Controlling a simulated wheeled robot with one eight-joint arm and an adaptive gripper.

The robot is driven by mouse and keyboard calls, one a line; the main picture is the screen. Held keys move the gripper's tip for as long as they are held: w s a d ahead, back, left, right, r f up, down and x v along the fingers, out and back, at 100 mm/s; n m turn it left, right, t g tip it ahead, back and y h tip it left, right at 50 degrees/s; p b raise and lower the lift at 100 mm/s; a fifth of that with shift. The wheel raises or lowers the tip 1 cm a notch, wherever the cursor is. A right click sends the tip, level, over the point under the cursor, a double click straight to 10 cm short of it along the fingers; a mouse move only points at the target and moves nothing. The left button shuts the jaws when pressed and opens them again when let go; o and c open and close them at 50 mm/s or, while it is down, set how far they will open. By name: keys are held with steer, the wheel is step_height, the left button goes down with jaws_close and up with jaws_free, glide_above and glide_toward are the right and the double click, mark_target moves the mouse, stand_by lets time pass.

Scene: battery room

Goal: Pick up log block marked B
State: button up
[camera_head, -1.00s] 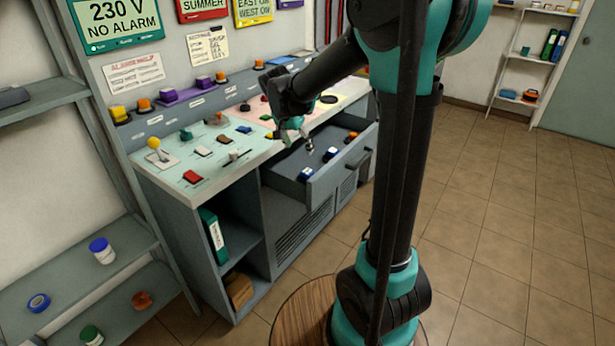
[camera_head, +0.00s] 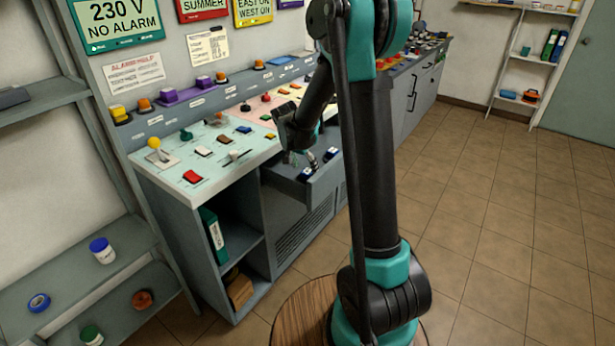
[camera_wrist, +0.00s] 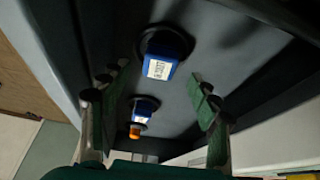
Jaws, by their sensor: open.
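Two blue blocks with white labels lie in the open drawer (camera_head: 283,187). In the wrist view the larger blue block (camera_wrist: 164,60) is between and beyond my fingertips, with a label I cannot read for certain. The other blue block (camera_wrist: 143,106) is further down the picture, beside an orange piece (camera_wrist: 135,131). I cannot tell which block is B.
The control desk (camera_head: 196,157) has buttons and levers behind the drawer. An open cubby (camera_head: 235,240) with a green binder (camera_head: 212,231) is below it. A shelf (camera_head: 75,290) with several small items stands at left. The tiled floor at right is clear.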

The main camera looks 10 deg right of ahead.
mark_target(307, 171)
steer(key=x, duration=0.5)
steer(key=shift+r, duration=0.1)
steer(key=c, duration=1.3)
steer(key=shift+o, duration=0.2)
steer(key=shift+r, duration=0.1)
